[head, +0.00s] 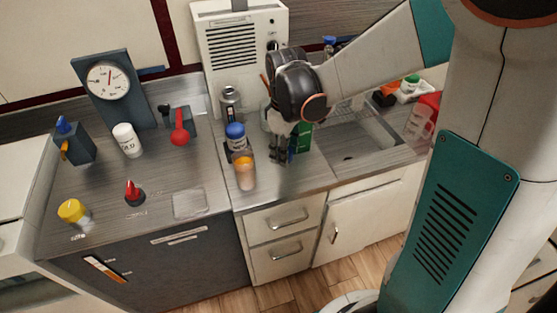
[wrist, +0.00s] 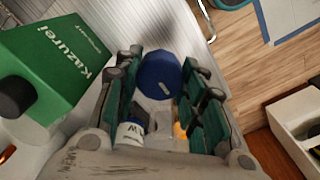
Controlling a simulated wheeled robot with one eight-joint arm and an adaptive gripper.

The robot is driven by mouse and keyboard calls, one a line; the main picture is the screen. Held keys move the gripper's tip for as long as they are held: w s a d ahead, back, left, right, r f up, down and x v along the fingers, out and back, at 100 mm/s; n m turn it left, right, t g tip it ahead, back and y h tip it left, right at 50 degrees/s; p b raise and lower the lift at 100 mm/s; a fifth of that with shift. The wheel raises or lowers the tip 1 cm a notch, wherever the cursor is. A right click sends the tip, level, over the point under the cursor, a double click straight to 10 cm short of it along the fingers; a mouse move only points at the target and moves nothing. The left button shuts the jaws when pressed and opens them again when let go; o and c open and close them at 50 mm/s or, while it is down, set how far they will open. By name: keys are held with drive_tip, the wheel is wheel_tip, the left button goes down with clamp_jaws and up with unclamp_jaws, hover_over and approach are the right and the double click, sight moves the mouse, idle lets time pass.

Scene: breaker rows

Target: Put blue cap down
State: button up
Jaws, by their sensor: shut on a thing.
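A blue cap (wrist: 160,75) sits between the fingertips of my gripper (wrist: 162,88) in the wrist view, and the fingers are shut on it. In the head view my gripper (head: 284,156) points down over the counter, just left of the green box; the cap is mostly hidden there by the fingers. I cannot tell whether the cap touches the counter. A white bottle with a blue top (head: 236,131) stands left of my gripper. A bottle, partly hidden, also shows low in the wrist view (wrist: 130,135).
An orange-filled glass (head: 245,173) stands near the counter's front edge. The green box (wrist: 60,65) is close beside my gripper. A grey can (head: 230,103) is behind the bottle, and the sink (head: 365,140) lies to the right. Counter room is narrow here.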

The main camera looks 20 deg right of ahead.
drive_tip(key=shift+f+b, duration=1.15)
drive_tip(key=shift+f, duration=2.4)
drive_tip(key=shift+f, duration=0.2)
drive_tip(key=o, duration=1)
drive_tip(key=shift+r, duration=0.15)
